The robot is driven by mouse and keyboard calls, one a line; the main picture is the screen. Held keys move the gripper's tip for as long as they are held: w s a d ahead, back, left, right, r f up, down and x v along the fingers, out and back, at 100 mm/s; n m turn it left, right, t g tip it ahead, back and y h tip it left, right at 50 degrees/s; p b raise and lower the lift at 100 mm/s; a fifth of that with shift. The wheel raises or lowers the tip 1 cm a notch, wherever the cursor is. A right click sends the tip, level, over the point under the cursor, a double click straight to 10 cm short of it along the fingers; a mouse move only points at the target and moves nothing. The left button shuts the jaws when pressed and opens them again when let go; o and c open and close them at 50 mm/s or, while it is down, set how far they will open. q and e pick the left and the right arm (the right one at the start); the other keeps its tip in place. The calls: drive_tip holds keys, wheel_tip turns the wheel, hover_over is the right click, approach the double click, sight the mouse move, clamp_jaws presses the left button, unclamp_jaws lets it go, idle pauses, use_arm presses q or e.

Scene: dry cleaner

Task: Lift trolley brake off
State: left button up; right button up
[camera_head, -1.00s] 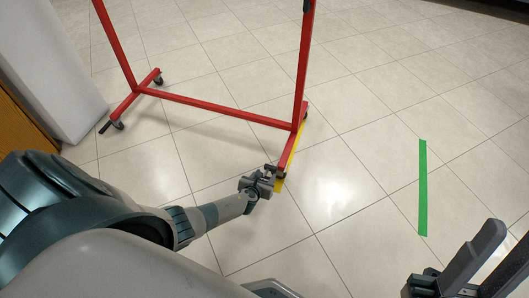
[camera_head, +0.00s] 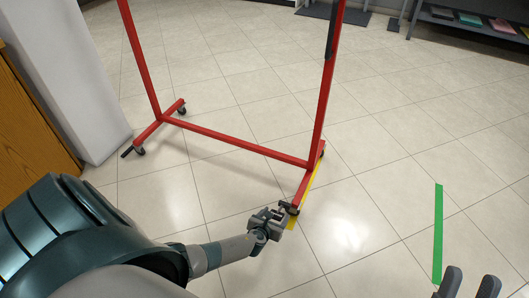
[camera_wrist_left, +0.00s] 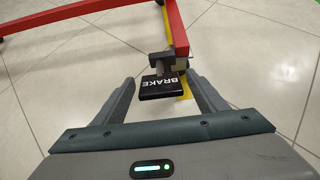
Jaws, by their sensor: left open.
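The trolley is a red tube-frame rack (camera_head: 235,143) on small casters. Its black brake pedal (camera_wrist_left: 160,87), lettered "BRAKE", sits at the near end of the trolley's right foot, by the caster there. In the left wrist view the pedal lies between the spread fingers of my left gripper (camera_wrist_left: 161,78), with a gap on each side. In the head view my left gripper (camera_head: 275,218) is low at that foot end and largely hides the pedal. My right gripper (camera_head: 469,282) is at the bottom right, its fingers apart and empty, far from the trolley.
Yellow tape (camera_head: 306,201) lies on the floor along the trolley's right foot. A green tape strip (camera_head: 438,235) lies further right. A white column (camera_head: 70,75) and a wooden panel (camera_head: 30,130) stand at left. The tiled floor right of the trolley is clear.

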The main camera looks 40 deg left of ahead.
use_arm(q)
drive_tip(key=p+v, duration=0.2)
drive_tip(key=v, duration=0.3)
drive_tip(key=shift+r, duration=0.15)
drive_tip(key=p+v, duration=0.4)
drive_tip(key=v, duration=0.4)
use_arm(e)
drive_tip(key=w+a+f+g+h, duration=0.1)
drive_tip(key=w+f+g+h, duration=0.2)
drive_tip(key=f+g, duration=0.9)
drive_tip(key=shift+a+f, duration=0.15)
drive_tip(key=shift+f, duration=3.25)
use_arm(q)
drive_tip(key=shift+s, duration=0.15)
